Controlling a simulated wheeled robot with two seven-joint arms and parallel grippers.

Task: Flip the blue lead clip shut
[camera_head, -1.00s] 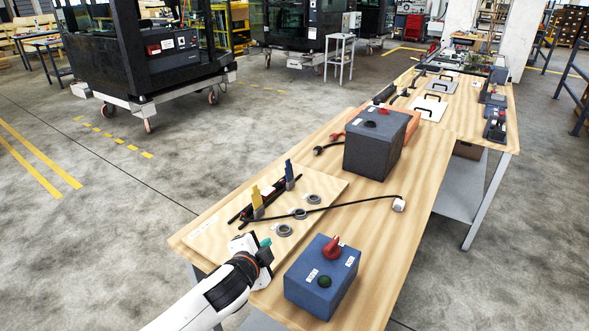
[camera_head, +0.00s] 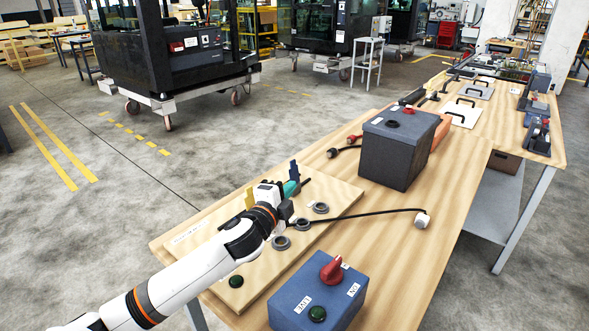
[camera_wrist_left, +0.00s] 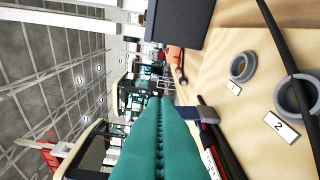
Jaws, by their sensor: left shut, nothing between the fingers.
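The blue lead clip (camera_head: 293,170) stands upright on the wooden board (camera_head: 335,190), just past my left gripper. In the left wrist view the blue clip (camera_wrist_left: 208,114) shows right beside the teal fingers; I cannot tell whether they touch. The yellow clip (camera_head: 250,197) also stands up, partly hidden behind my gripper. Black leads (camera_wrist_left: 225,140) run past the clips and are mostly covered by my gripper in the head view. My left gripper (camera_head: 291,188) is shut and empty, its teal fingertips close to the blue clip's base. My right gripper is out of view.
Grey rings (camera_head: 302,224) lie on the board right of my gripper, with a black cable (camera_head: 365,214) running past. A blue box with a red knob (camera_head: 318,290) stands in front. A dark grey box (camera_head: 397,150) stands behind the board.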

